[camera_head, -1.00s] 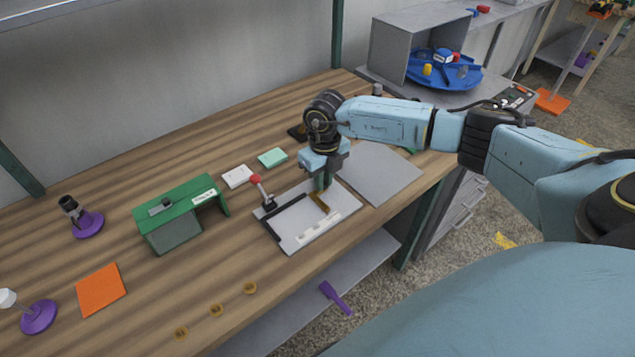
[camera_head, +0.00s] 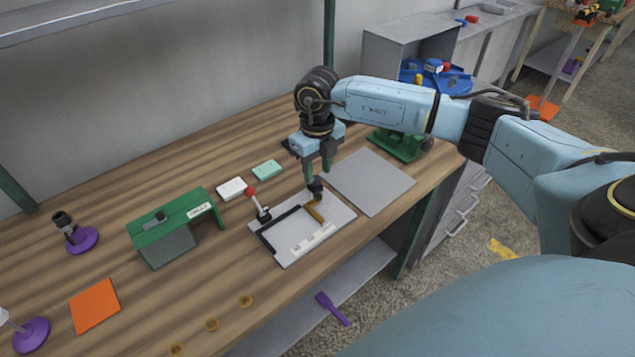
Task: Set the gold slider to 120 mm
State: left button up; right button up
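The gold slider (camera_head: 314,213) is a short brass-coloured bar on a light grey plate (camera_head: 334,216) with a black rail (camera_head: 282,222) and a white scale strip (camera_head: 313,239). A dark knob-like piece (camera_head: 315,188) stands at the slider's far end. My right gripper (camera_head: 317,174) points down just above that piece. Its two fingers look apart, with nothing clearly held between them. I cannot tell whether a fingertip touches the dark piece. The scale marks are too small to read. My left gripper is not in view.
A red-knobbed lever (camera_head: 251,192) stands at the plate's left corner. A green stand (camera_head: 176,226) is farther left. A grey flat panel (camera_head: 369,182) lies right of the plate, with a green device (camera_head: 400,145) behind it. Bare wood lies in front of the green stand.

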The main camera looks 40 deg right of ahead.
notch_tip(320, 180, up, 6)
dwell(0.6)
